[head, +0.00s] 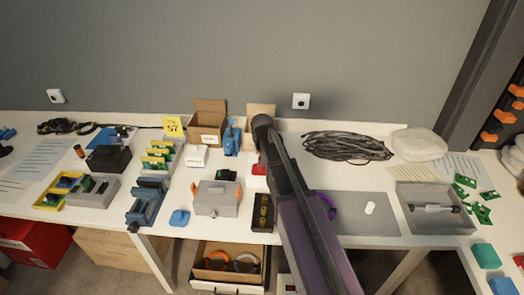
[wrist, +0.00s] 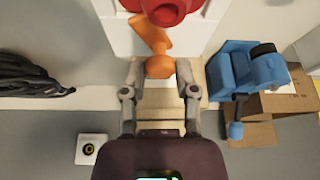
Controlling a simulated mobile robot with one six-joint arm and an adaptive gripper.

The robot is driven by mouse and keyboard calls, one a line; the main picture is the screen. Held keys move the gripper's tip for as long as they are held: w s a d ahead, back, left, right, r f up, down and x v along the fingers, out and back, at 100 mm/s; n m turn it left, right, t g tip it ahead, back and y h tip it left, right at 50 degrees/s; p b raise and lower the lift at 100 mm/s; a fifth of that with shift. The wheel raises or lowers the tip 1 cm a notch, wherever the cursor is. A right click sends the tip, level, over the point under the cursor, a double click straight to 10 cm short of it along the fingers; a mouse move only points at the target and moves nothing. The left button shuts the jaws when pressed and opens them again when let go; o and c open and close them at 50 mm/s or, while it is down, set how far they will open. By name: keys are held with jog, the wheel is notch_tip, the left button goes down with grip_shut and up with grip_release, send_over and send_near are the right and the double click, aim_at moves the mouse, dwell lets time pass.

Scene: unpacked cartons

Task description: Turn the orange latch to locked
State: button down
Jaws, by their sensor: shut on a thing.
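The orange latch (wrist: 151,35) is in the wrist view, at the upper middle, on a white body below a round red part (wrist: 168,8). It has a slanted arm and a rounded end. My gripper (wrist: 160,69) is shut on that rounded end, with one finger on each side. In the head view my arm hides the latch and the gripper; only a bit of red on a white base (head: 259,170) shows beside the arm. I cannot read any lock marking.
A blue device (wrist: 248,72) stands close to the right of my gripper in the wrist view, beside a cardboard box (wrist: 285,103). A coiled black cable (head: 348,146) lies right of my arm in the head view. A grey box with orange clips (head: 215,205) stands left of the arm.

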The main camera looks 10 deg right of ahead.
jog(key=m+h, duration=0.1)
jog(key=m, duration=0.1)
jog(key=m+g+h, duration=0.1)
jog(key=m, duration=0.2)
jog(key=shift+a+m, duration=0.1)
jog(key=shift+m, duration=0.2)
dwell(0.4)
jog(key=shift+c, duration=1.9)
grip_release()
